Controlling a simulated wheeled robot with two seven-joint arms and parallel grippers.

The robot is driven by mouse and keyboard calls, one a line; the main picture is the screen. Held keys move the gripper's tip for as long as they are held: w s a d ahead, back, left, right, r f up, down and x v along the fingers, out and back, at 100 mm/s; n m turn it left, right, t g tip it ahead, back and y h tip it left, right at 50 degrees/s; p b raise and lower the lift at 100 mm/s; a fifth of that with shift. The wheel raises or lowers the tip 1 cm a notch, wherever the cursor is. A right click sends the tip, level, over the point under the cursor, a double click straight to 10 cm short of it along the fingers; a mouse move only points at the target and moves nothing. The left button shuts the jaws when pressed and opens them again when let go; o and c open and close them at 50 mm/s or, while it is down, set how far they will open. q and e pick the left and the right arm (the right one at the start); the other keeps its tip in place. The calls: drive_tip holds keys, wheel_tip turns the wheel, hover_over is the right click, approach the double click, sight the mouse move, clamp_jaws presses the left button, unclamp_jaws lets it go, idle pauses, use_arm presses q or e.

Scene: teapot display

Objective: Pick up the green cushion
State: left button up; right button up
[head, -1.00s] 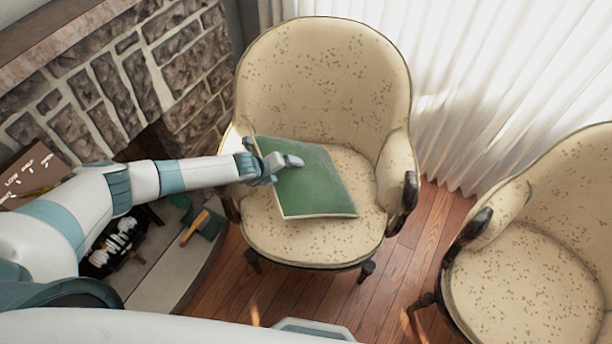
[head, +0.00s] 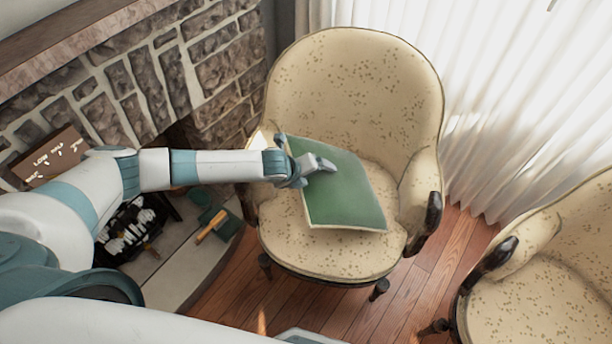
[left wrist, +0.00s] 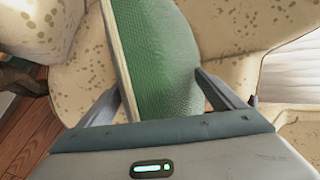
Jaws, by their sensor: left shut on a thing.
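The green cushion (head: 350,197) is a flat square with a pale edge, lying at a slant over the seat of the cream speckled armchair (head: 355,85). I cannot tell whether it is lifted off the seat. My left gripper (head: 319,164) reaches in from the left and is shut on the cushion at its upper left part. In the left wrist view the cushion (left wrist: 160,60) runs between the two fingers of the left gripper (left wrist: 165,82), with its pale edge along the left finger. My right gripper is not in view.
A second speckled armchair (head: 545,300) stands at the lower right. White curtains (head: 520,90) hang behind. A stone fireplace (head: 120,85) with a hearth and a brush-like tool (head: 211,226) is at the left. Bare wooden floor (head: 410,290) shows between the chairs.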

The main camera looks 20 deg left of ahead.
sight(332, 189)
use_arm(q)
drive_tip(key=s+d+r, duration=0.1)
drive_tip(key=d, duration=0.1)
drive_tip(key=s+d+r, duration=0.1)
drive_tip(key=d+r, duration=0.1)
drive_tip(key=s+d+r+b, duration=0.1)
drive_tip(key=d, duration=0.1)
drive_tip(key=shift+s+r, duration=0.15)
drive_tip(key=shift+s, duration=0.15)
drive_tip(key=shift+s+d+r, duration=0.25)
drive_tip(key=shift+d+r, duration=0.05)
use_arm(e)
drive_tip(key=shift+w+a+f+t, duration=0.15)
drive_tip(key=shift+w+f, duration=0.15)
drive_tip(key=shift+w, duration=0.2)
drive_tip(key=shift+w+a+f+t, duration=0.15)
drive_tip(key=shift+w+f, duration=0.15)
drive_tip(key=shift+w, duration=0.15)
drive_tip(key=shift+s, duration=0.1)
